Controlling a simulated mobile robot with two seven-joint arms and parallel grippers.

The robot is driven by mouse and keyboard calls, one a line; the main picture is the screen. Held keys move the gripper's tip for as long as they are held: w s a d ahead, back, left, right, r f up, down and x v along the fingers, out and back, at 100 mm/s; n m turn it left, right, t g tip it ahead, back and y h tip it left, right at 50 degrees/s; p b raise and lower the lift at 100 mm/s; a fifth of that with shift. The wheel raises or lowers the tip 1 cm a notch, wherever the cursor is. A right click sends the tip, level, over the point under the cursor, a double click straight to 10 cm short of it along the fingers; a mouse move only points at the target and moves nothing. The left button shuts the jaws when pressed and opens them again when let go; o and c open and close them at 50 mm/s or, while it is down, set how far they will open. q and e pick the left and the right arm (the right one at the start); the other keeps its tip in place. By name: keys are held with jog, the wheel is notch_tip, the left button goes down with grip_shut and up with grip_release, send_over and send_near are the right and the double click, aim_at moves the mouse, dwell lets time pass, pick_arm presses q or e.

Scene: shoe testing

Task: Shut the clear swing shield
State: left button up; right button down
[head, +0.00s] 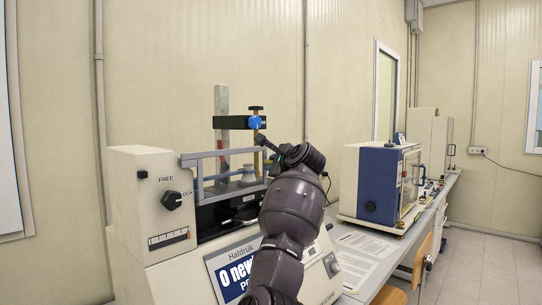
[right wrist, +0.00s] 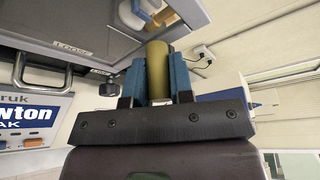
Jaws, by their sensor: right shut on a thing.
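The clear swing shield (head: 222,155) shows as a grey-framed see-through panel at the front of the cream testing machine (head: 140,190) in the head view. Whether it is fully closed I cannot tell. My right gripper (head: 266,143) is at the right end of the shield's top bar, and its fingertips are largely hidden there by my arm. In the right wrist view my right gripper (right wrist: 156,85) has its blue fingers shut on a brass-coloured cylinder (right wrist: 157,70). How the cylinder joins the shield is not clear. My left gripper is not in view.
Behind the shield stand a grey column (head: 221,105) and a black arm with a blue knob (head: 254,122). A FREE/LOCK knob (head: 172,200) is on the machine's left front. A blue and cream cabinet (head: 378,185) and paper sheets (head: 365,255) are on the bench to the right.

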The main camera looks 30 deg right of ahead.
jog(key=shift+w+a+f, duration=0.1)
jog(key=shift+a+f, duration=0.05)
jog(key=shift+f, duration=0.35)
jog(key=shift+w+a+f, duration=0.1)
jog(key=shift+a+f, duration=0.05)
jog(key=shift+f, duration=0.3)
jog(key=c, duration=1.4)
grip_release()
jog(key=shift+s, duration=0.1)
jog(key=o, duration=0.4)
jog(key=shift+s+a+r, duration=0.1)
jog(key=shift+r, duration=0.15)
jog(key=shift+r, duration=0.2)
jog(key=shift+s, duration=0.1)
